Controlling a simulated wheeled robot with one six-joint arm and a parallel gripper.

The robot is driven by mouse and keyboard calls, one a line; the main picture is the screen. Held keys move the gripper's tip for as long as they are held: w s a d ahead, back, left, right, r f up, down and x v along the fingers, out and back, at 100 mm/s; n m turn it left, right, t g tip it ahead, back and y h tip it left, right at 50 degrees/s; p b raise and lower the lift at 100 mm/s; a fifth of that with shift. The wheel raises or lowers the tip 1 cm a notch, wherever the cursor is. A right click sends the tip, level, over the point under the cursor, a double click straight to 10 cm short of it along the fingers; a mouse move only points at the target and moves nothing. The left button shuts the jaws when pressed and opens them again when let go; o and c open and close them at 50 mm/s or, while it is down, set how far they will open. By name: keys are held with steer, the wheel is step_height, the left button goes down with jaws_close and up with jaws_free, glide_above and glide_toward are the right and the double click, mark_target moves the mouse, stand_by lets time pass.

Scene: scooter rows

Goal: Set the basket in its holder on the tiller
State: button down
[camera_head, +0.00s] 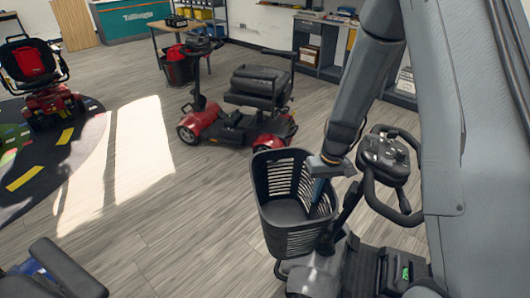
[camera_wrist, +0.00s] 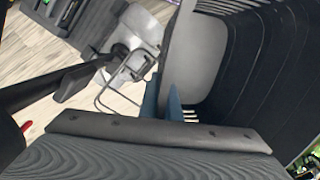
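The black slatted basket (camera_head: 281,208) is upright and empty, in front of the tiller (camera_head: 349,207) of the nearest scooter in the head view. My gripper (camera_head: 318,184) is at the basket's tiller-side rim. In the wrist view its two blue-grey fingers (camera_wrist: 162,97) lie close together with the wall of the basket (camera_wrist: 200,60) between them. The gripper looks shut on that wall. The holder is hidden behind the basket, and I cannot tell whether the basket touches it. The tiller's control head (camera_head: 384,153) is just right of my gripper.
A red scooter (camera_head: 240,115) stands behind the basket, and another (camera_head: 42,80) is on the dark mat at far left. A seat or armrest (camera_head: 55,272) is at lower left. A workbench (camera_head: 185,30) stands at the back. The floor left of the basket is clear.

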mark_target(286, 171)
steer(key=w+a+f+n+b, duration=0.1)
steer(key=w+a+n+b, duration=0.1)
steer(key=w+a+n, duration=0.1)
steer(key=w+a+f+n+b, duration=0.1)
steer(key=w+a+n+b, duration=0.1)
steer(key=w+n, duration=0.4)
steer(key=w+a+f+n+g+h+b, duration=0.1)
steer(key=w+a+n+b, duration=0.1)
steer(key=w+a+n, duration=0.2)
steer(key=shift+w+a+n+b, duration=0.15)
steer(key=shift+w+n, duration=0.2)
steer(key=shift+n, duration=0.35)
steer(key=shift+w+d+n+b, duration=0.15)
steer(key=shift+w+n, duration=0.2)
steer(key=shift+n, duration=0.35)
steer(key=w+a+n+h+b, duration=0.1)
steer(key=w+a+n+b, duration=0.4)
steer(key=w+a+n, duration=0.6)
steer(key=s+d+n+p, duration=0.1)
steer(key=s+d, duration=0.2)
steer(key=d, duration=0.3)
steer(key=s+d+f+n+p, duration=0.1)
steer(key=s+d+p, duration=0.1)
steer(key=d, duration=0.4)
steer(key=shift+s+t, duration=0.4)
steer(key=shift+s, duration=0.2)
steer(key=shift+f, duration=0.3)
steer(key=shift+d+f+b, duration=0.2)
steer(key=shift+f+b, duration=0.55)
steer(key=shift+f, duration=1.15)
